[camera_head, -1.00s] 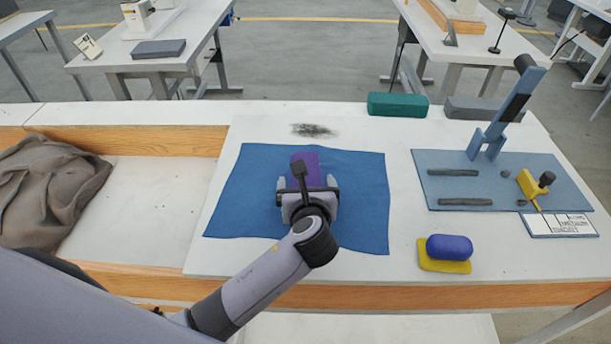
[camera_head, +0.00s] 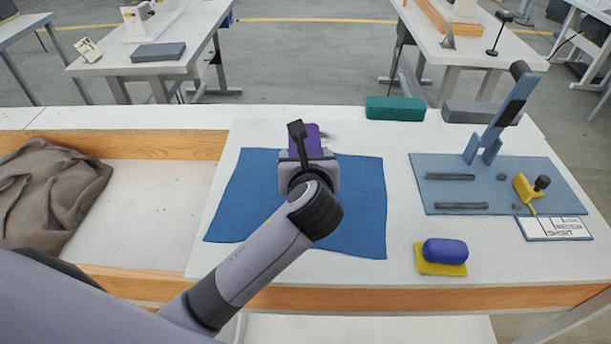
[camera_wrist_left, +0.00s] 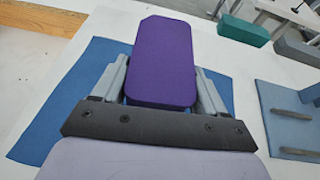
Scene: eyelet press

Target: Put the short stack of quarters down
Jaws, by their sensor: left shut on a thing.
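A purple block (camera_wrist_left: 163,60), flat with clipped corners, is held between the fingers of my left gripper (camera_wrist_left: 160,88). In the head view the purple block (camera_head: 305,139) shows just beyond the gripper's body, above the far part of the blue cloth (camera_head: 350,220). The left gripper is shut on it, and its fingers show on both sides of the block in the wrist view. The block appears raised off the cloth. My right gripper is in neither view.
At the right are a blue-grey board (camera_head: 480,168) with a lever press (camera_head: 500,110) and a yellow tool (camera_head: 526,190). A blue piece (camera_head: 445,251) sits on a yellow pad (camera_head: 430,270). A green block (camera_head: 395,108) stands behind. A brown cloth (camera_head: 50,195) lies left.

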